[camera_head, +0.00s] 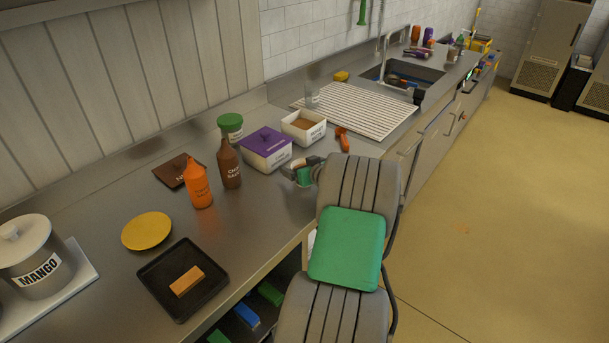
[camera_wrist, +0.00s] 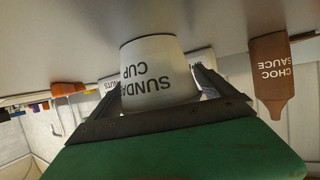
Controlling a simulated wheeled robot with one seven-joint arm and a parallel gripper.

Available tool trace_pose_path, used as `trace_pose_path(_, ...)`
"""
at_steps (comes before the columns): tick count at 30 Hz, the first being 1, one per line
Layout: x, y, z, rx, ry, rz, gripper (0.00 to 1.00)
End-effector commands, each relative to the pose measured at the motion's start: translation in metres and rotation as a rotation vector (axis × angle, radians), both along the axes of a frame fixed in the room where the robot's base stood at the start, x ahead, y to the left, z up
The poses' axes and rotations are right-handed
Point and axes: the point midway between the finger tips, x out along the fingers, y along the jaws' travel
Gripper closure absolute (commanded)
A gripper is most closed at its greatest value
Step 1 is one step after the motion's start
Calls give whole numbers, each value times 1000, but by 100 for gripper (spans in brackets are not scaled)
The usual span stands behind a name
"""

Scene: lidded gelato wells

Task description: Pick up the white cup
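The white cup, labelled SUNDAE CUP, stands in the middle of the wrist view (camera_wrist: 150,70), which looks upside down. It appears upright on the steel counter. My gripper (camera_wrist: 160,98) has one finger on each side of the cup. A narrow gap shows between the cup and the right-hand finger, so the gripper looks open around it. In the head view my gripper (camera_head: 303,172) is low over the counter's front edge, and the cup is mostly hidden there by my gripper and arm.
A brown choc sauce bottle (camera_head: 229,165) and an orange bottle (camera_head: 198,186) stand to the left. A purple-lidded tub (camera_head: 266,149) and an open white tub (camera_head: 304,128) stand behind. An orange object (camera_head: 342,139) lies nearby. A black tray (camera_head: 207,296) is at front left.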

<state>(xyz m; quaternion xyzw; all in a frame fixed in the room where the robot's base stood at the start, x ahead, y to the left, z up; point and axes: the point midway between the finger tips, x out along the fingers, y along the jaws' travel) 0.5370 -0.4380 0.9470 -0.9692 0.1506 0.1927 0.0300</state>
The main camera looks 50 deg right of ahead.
Motion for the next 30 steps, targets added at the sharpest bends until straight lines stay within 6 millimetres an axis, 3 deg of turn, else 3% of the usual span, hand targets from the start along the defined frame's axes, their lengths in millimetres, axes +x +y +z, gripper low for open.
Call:
trace_pose_path(22, 0, 0, 0, 0, 0, 1, 68)
trace_pose_path(30, 0, 0, 2, -1, -1, 0, 68)
